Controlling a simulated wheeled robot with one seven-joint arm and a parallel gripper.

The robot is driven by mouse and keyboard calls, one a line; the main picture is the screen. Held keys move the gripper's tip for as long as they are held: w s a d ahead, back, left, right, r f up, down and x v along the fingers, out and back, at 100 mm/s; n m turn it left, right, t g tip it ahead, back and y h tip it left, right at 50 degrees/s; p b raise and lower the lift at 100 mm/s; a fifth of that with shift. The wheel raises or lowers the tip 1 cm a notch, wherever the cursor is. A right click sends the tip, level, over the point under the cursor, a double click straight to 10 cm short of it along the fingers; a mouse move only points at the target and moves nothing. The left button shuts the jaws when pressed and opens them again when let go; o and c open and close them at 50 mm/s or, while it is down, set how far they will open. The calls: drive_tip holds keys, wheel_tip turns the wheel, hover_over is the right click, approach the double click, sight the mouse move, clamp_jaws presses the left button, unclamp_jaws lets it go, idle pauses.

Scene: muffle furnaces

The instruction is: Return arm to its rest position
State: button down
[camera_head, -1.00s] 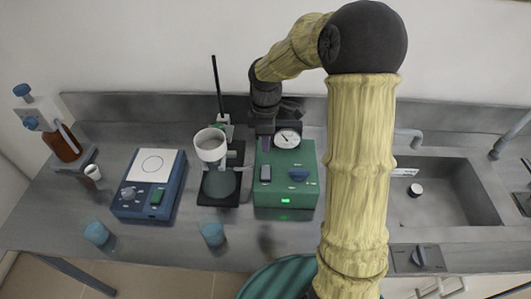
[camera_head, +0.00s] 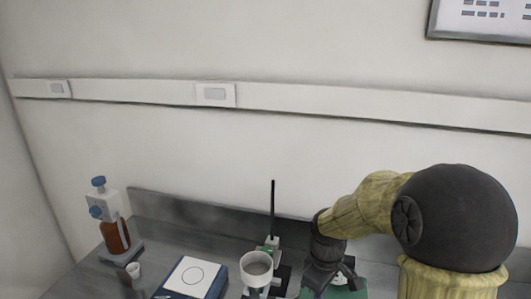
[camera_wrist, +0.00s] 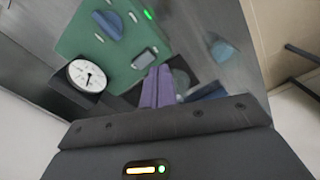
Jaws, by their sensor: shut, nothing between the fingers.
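My arm rises at the right of the head view, and its dark wrist end, my gripper (camera_head: 326,275), points down over the bench beside the green box (camera_head: 350,293). In the wrist view my gripper (camera_wrist: 157,84) shows two purple fingers pressed together, with nothing between them. The green box (camera_wrist: 75,35) with its blue knob, green light and round white dial gauge (camera_wrist: 88,76) lies beyond the fingers. In the head view the lower part of the box is cut off and my arm hides some of it.
A blue device with a white plate (camera_head: 192,277) and a brown bottle dispenser (camera_head: 116,236) stand farther left. The wall with its trunking (camera_head: 150,94) rises behind; space above is clear.

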drive_tip(key=s+d+m+t, duration=0.1)
drive_tip(key=s+m+t, duration=0.1)
drive_tip(key=s+m, duration=0.7)
drive_tip(key=shift+s+d+f+m, duration=0.2)
drive_tip(key=shift+s+d+m, duration=0.1)
drive_tip(key=shift+s, duration=0.05)
drive_tip(key=shift+s, duration=0.1)
